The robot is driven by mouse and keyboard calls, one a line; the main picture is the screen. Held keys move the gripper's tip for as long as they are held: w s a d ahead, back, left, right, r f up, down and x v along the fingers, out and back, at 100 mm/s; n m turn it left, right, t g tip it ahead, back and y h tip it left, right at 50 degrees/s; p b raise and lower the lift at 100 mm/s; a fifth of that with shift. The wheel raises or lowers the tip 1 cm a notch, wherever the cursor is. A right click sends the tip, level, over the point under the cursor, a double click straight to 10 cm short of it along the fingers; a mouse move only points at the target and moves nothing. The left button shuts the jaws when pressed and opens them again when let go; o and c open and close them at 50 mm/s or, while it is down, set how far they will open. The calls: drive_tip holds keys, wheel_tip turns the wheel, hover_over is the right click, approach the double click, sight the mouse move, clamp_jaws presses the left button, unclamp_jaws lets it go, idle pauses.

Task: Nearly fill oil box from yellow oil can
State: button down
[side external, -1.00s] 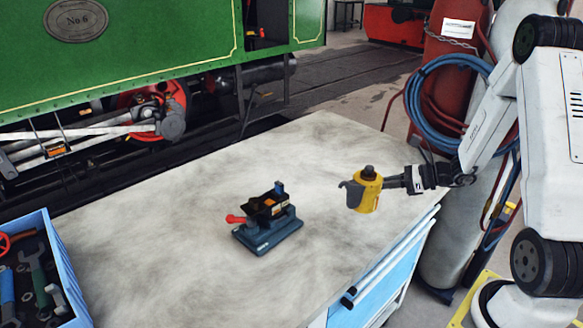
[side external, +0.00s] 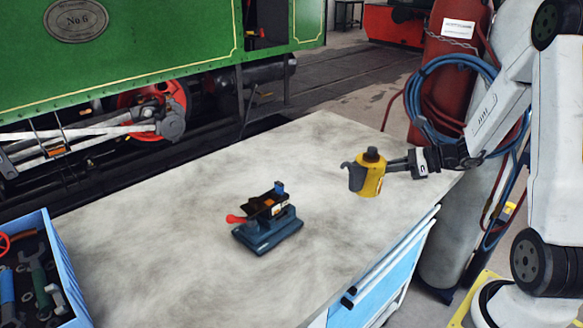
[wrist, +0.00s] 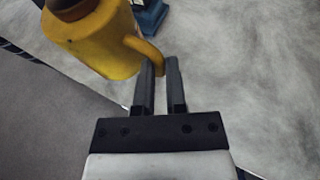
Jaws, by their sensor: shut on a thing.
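The yellow oil can (side external: 369,180) has a dark cap and a grey spout pointing left. My gripper (side external: 388,168) is shut on the can's handle and holds the can upright above the right part of the bench. In the wrist view the can (wrist: 105,42) is at the upper left, with its yellow handle between the fingertips (wrist: 160,66). The oil box (side external: 265,206) is a small dark box clamped in a blue vise (side external: 268,235) on the bench, left of the can and apart from it. Its inside and any oil level cannot be made out.
The vise has a red handle (side external: 236,219). A blue crate of tools (side external: 64,268) stands at the bench's left end. A green locomotive (side external: 150,45) is behind the bench (side external: 150,225). The bench around the vise is clear.

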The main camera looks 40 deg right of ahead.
sight(381, 182)
drive_tip(key=a+n+g+y, duration=0.1)
drive_tip(key=a, duration=0.1)
drive_tip(key=a+f+n+g+y, duration=0.1)
drive_tip(key=a, duration=0.1)
drive_tip(key=s+a+n+g+y, duration=0.1)
drive_tip(key=a+n, duration=0.1)
drive_tip(key=shift+f+y, duration=0.2)
drive_tip(key=shift+y, duration=0.1)
drive_tip(key=s+a+f+n+g+h, duration=0.2)
drive_tip(key=s+a+n+g+h, duration=0.35)
drive_tip(key=n+g, duration=0.7)
drive_tip(key=s+a+f+n+g+h, duration=0.25)
drive_tip(key=s+n+g+h, duration=0.5)
drive_tip(key=n, duration=0.85)
drive_tip(key=w+d+r+n+t+h, duration=0.1)
drive_tip(key=w+r+n+t+h, duration=0.1)
drive_tip(key=w+n+t+h, duration=0.8)
drive_tip(key=w+a+r+n+t+y, duration=0.1)
drive_tip(key=w+a+r+n+t, duration=0.3)
drive_tip(key=w+a+n+t, duration=0.7)
wheel_tip(381, 182, down, 7)
drive_tip(key=s+d+n+g, duration=0.1)
drive_tip(key=s+d, duration=0.1)
drive_tip(key=shift+r+n+g+y, duration=0.15)
drive_tip(key=shift+n+g+y, duration=0.15)
drive_tip(key=shift+n+g, duration=0.1)
